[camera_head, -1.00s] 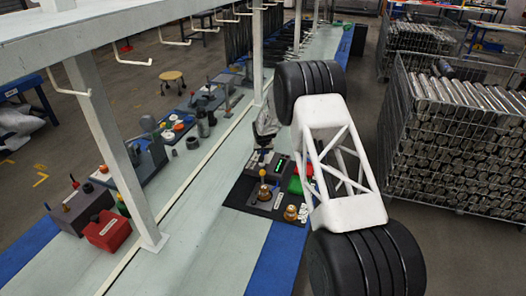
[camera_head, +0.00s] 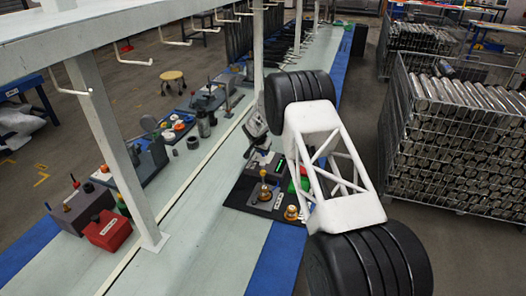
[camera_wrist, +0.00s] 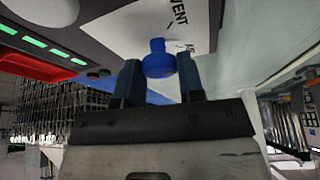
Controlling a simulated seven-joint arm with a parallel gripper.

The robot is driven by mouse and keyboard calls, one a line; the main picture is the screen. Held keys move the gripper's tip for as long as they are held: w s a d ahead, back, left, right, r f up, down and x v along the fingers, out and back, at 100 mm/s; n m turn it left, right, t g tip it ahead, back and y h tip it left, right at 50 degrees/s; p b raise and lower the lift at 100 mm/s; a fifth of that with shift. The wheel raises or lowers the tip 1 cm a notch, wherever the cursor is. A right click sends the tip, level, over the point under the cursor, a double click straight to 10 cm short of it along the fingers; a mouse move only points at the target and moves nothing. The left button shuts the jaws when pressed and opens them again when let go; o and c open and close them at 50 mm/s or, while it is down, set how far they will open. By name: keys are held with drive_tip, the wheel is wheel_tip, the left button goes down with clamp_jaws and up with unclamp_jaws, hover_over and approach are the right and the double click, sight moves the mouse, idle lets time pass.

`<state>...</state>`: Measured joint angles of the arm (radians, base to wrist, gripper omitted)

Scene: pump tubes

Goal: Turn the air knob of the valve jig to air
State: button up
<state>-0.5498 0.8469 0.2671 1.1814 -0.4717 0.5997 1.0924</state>
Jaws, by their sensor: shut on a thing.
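In the wrist view a blue knob (camera_wrist: 158,62) stands on the grey valve jig (camera_wrist: 105,22). A white label (camera_wrist: 150,20) behind it reads VENT, with a second word partly hidden by the knob. My gripper (camera_wrist: 159,76) has one dark finger on each side of the knob and is shut on it. In the head view the valve jig (camera_head: 267,168) is a grey box on a black mat, left of my arm. My gripper (camera_head: 254,128) shows only partly there, above the back of the jig. I cannot read the knob's exact pointing direction.
A red tray (camera_wrist: 35,65) and green lit bars (camera_wrist: 40,38) lie left in the wrist view. In the head view brass-coloured fittings (camera_head: 291,212) stand at the mat's front. A shelf post (camera_head: 258,50) rises close behind my gripper.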

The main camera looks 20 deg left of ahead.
drive_tip(key=m+h, duration=0.1)
drive_tip(key=m, duration=0.2)
drive_tip(key=m+g+h, duration=0.1)
drive_tip(key=m, duration=0.2)
drive_tip(key=shift+a+m, duration=0.1)
drive_tip(key=shift+m, duration=0.3)
drive_tip(key=shift+h, duration=0.3)
drive_tip(key=o, duration=0.9)
drive_tip(key=shift+g, duration=0.3)
drive_tip(key=shift+r, duration=0.15)
drive_tip(key=v, duration=0.7)
drive_tip(key=shift+r, duration=0.2)
drive_tip(key=shift+s+a, duration=0.1)
